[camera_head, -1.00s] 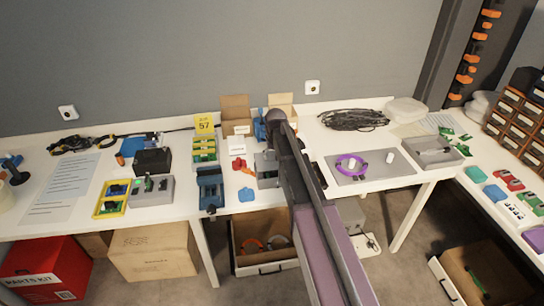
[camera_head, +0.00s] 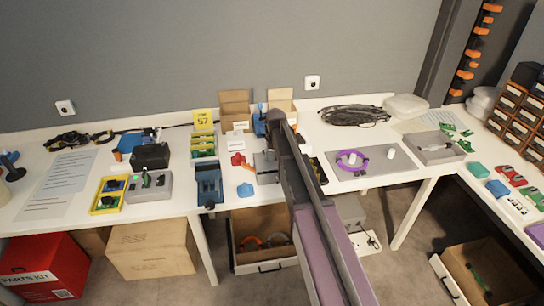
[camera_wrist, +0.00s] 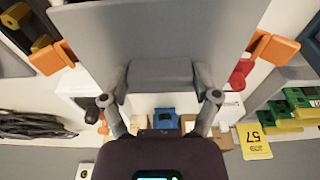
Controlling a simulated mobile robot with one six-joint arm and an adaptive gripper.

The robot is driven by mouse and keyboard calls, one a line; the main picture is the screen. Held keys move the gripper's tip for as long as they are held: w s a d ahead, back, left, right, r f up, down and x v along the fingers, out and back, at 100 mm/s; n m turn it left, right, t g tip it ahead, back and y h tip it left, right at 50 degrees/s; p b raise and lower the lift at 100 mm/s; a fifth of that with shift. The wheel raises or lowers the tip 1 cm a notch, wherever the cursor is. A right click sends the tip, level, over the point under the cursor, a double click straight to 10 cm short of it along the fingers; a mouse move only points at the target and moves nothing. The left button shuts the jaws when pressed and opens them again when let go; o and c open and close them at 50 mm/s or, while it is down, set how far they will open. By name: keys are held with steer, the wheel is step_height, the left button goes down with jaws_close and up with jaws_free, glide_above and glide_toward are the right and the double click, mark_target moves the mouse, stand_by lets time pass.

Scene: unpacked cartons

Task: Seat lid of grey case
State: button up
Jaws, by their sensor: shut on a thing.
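In the wrist view my gripper (camera_wrist: 160,82) is shut on the raised grey part of a flat grey plate, the lid (camera_wrist: 155,30). The plate fills the upper middle of the view and hides what lies under it. Orange blocks (camera_wrist: 270,50) show at both sides of the plate; I cannot tell what they belong to. In the head view a small grey case (camera_head: 265,170) stands on the table just left of my arm, partly hidden by it. My gripper is hidden behind the arm there, and whether lid and case touch cannot be told.
A blue device (camera_head: 209,185), a blue piece (camera_head: 245,190) and a red part (camera_head: 238,160) lie left of the case. The yellow 57 sign (camera_head: 204,119) and open cartons (camera_head: 234,104) stand behind. A grey mat (camera_head: 352,172) with a purple ring (camera_head: 345,162) lies right.

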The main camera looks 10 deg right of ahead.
steer(key=shift+f+b, duration=0.65)
steer(key=shift+f, duration=0.1)
steer(key=o, duration=1)
steer(key=shift+o, duration=0.2)
